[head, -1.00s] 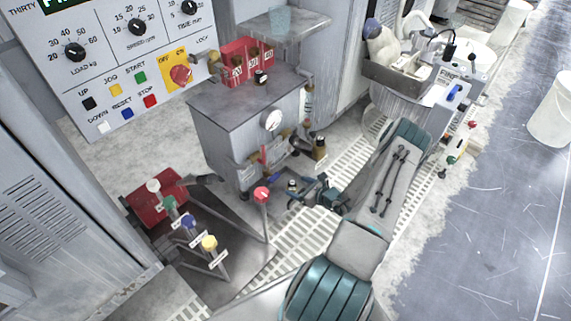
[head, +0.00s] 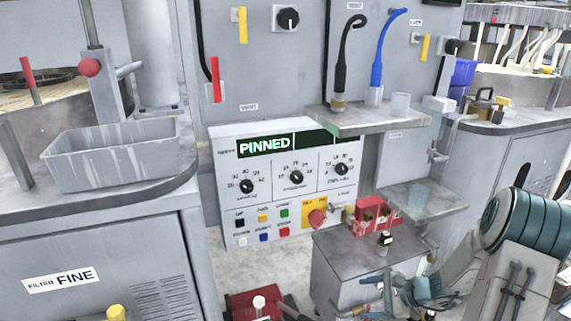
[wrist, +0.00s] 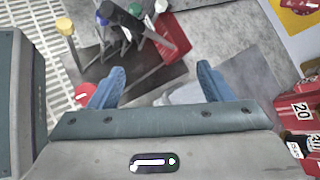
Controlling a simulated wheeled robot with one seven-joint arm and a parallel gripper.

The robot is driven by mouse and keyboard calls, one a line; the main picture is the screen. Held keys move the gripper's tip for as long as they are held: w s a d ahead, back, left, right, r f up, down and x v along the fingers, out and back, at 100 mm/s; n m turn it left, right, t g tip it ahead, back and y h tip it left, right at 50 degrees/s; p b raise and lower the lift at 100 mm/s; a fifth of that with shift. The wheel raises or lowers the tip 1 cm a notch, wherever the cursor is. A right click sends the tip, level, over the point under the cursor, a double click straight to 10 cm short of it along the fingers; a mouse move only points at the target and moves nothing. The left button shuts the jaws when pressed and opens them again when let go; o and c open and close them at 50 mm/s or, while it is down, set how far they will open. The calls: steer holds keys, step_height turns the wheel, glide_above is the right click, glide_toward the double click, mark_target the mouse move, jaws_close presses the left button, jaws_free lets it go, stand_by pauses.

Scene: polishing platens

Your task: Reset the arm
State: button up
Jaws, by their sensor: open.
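My gripper (wrist: 160,76) is open in the wrist view. Its two blue fingers are spread apart, with nothing between them but the floor area below. My arm, grey with teal bands, shows at the right of the head view. My gripper (head: 424,288) is low in that view, beside the small grey cabinet (head: 345,262), and its fingers are hard to make out there.
A control panel (head: 228,190) reading "PINNED" stands mid-view. A red rack (head: 372,222) sits on the cabinet, below shelves. A grey basin (head: 112,152) is at left. Colour-knobbed levers and a red box (wrist: 176,42) show beyond the fingers in the wrist view.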

steer(key=s+a+r+n+g+h+p, duration=0.1)
steer(key=s+a+r+n+p, duration=0.25)
steer(key=r, duration=0.55)
steer(key=s+a+r+n+g+h+p, duration=0.2)
steer(key=s+r+n+p, duration=0.15)
steer(key=r, duration=0.45)
steer(key=s+a+r+n+g+h+p, duration=0.1)
steer(key=s+a+r+n+p, duration=0.25)
steer(key=r, duration=0.55)
steer(key=s+r+n+t+h+p, duration=0.1)
steer(key=s+r+n+h+p, duration=0.1)
steer(key=s+r+p, duration=0.3)
steer(key=s+r+n+h+p, duration=0.3)
steer(key=s+r+n+p, duration=0.1)
steer(key=r, duration=0.9)
steer(key=shift+s+d+r+t+h+p, duration=0.15)
steer(key=shift+s+d+t+h+p, duration=0.2)
steer(key=shift+s+p, duration=0.65)
steer(key=shift+s+n, duration=0.2)
steer(key=shift+n, duration=0.05)
